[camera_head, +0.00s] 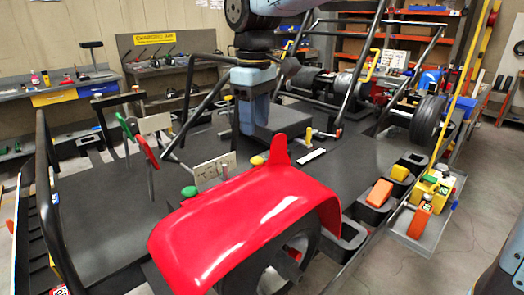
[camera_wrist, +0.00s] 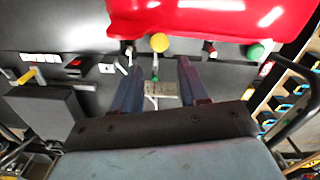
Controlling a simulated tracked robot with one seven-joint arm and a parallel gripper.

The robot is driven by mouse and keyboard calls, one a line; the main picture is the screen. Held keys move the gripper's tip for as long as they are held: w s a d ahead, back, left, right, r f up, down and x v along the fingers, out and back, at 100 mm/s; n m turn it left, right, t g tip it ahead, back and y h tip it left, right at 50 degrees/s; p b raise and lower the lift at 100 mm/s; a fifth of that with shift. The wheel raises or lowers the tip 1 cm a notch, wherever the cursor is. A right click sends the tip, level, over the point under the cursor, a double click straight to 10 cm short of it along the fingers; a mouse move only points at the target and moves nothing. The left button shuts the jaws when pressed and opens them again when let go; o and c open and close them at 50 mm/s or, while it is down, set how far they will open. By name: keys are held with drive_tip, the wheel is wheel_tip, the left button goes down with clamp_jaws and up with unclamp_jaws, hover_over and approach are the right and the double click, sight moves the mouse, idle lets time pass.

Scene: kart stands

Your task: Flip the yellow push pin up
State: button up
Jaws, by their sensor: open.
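A yellow round-headed pin (camera_head: 257,160) sits beside the red fender in the head view. In the wrist view, its yellow head (camera_wrist: 159,42) is just beyond my fingertips, near the middle, at the fender's edge. Its shaft is mostly hidden, so I cannot tell whether it is up or down. My gripper (camera_head: 247,128) points down above the black deck. In the wrist view my gripper (camera_wrist: 157,64) is open, its two fingers apart, with no object held. A green round-headed pin (camera_head: 189,191) stands farther left; it also shows in the wrist view (camera_wrist: 255,51).
The red fender (camera_head: 250,225) bulges up close to the pins. A pale plate with holes (camera_head: 214,170) stands between them. Red and green levers (camera_head: 147,152) rise at left. A yellow handle (camera_head: 309,135) and black tubes stand beyond. Black deck (camera_head: 105,205) is clear at left.

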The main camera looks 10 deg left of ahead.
sight(256, 158)
wheel_tip(256, 158, down, 8)
idle(0.4)
clamp_jaws()
idle(0.3)
